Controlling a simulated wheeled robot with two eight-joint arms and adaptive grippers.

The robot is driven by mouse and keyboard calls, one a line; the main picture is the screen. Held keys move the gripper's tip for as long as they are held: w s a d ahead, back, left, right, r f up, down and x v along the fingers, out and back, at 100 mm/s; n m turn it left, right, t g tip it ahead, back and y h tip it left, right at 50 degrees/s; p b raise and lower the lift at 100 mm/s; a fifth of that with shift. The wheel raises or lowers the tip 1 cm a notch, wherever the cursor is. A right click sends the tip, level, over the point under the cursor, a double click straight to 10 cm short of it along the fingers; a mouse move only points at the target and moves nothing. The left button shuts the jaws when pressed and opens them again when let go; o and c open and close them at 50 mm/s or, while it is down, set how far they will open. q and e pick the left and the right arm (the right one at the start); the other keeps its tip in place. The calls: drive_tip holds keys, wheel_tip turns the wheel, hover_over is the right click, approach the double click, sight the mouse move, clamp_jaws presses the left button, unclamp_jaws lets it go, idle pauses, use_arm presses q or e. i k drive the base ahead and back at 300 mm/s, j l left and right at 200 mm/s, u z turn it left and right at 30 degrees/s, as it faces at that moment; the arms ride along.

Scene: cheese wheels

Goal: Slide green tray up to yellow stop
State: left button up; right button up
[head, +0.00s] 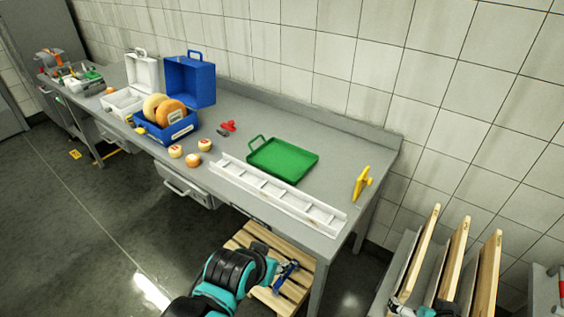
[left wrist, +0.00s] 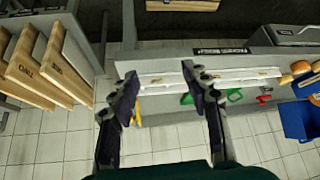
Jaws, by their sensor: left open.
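The green tray (head: 283,159) lies flat on the grey workbench with its loop handle at its left end. The yellow stop (head: 362,183) stands on the bench to the right of the tray, with a clear gap between them. My left gripper (head: 288,275) is below the bench's front edge, above a wooden pallet, apart from tray and stop. In the left wrist view its fingers (left wrist: 158,85) are spread and empty; parts of the green tray (left wrist: 235,96) and yellow stop (left wrist: 138,114) show behind them. My right gripper (head: 397,306) is partly visible at the bottom right; its jaws are unclear.
A white slotted rack (head: 275,194) lies along the bench's front edge before the tray. Small cheeses (head: 193,160), a red object (head: 228,126) and a blue case (head: 190,80) are to the left. Wooden boards (head: 455,260) stand at the right. A wall backs the bench.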

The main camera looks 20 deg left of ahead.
sight(288, 163)
drive_tip(key=i+j+z, duration=0.4)
drive_tip(key=j, duration=0.25)
drive_tip(key=i+j+z, duration=0.2)
drive_tip(key=j, duration=0.15)
